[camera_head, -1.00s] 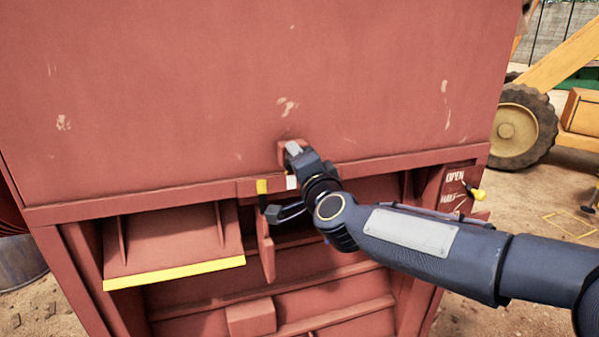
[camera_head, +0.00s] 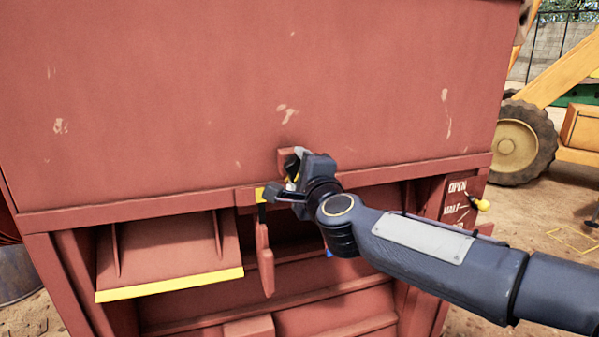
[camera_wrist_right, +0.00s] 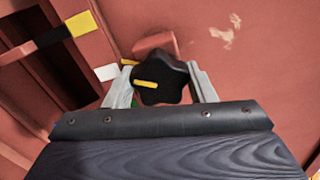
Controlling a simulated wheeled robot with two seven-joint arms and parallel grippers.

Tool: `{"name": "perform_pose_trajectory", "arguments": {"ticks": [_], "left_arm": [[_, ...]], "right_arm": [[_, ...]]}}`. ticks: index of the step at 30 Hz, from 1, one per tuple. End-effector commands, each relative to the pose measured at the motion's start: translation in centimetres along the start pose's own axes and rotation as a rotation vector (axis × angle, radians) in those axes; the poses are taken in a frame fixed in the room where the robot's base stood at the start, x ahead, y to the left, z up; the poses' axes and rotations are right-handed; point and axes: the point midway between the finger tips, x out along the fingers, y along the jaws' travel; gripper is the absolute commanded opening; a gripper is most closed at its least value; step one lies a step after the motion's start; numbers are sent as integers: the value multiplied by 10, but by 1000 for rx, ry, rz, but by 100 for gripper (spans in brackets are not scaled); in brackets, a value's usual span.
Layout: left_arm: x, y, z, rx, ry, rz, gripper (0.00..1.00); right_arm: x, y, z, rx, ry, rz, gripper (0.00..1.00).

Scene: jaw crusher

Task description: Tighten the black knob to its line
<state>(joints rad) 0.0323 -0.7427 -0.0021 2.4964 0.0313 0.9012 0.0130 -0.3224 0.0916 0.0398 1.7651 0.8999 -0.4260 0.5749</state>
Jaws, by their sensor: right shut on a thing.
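The black knob (camera_wrist_right: 161,83) is star-shaped with a yellow line on its face, seen in the right wrist view on a small red block (camera_wrist_right: 155,46) of the machine. A second yellow mark (camera_wrist_right: 130,62) shows beside the knob at its upper left. My right gripper (camera_wrist_right: 160,86) has one finger on each side of the knob and is shut on it. In the head view my right gripper (camera_head: 294,166) is at the red panel and largely hides the knob. A bit of green shows under the knob's left side. My left gripper is not in view.
The red crusher panel (camera_head: 200,100) fills the head view. A yellow-edged flap (camera_head: 170,284) is at lower left, and a hanging red lever (camera_head: 266,262) is below my gripper. A yellow-tipped handle (camera_head: 483,204) sits by the OPEN label at right. A wheeled machine (camera_head: 520,143) stands behind.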

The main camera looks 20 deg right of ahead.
Motion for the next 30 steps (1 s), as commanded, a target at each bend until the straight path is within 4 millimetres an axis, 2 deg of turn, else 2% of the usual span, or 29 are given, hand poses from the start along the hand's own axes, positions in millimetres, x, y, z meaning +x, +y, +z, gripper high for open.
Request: {"name": "perform_pose_trajectory", "arguments": {"ticks": [11, 12, 16, 25, 30], "left_arm": [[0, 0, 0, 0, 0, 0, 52], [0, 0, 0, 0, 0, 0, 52], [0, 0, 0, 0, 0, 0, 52], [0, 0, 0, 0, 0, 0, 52], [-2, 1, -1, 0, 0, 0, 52]], "right_arm": [[0, 1, 0, 3, 1, 2, 27], [0, 1, 0, 3, 1, 2, 54], [0, 1, 0, 2, 1, 2, 71], [-1, 0, 0, 2, 0, 0, 72], [-20, -1, 0, 2, -1, -2, 72]]}}
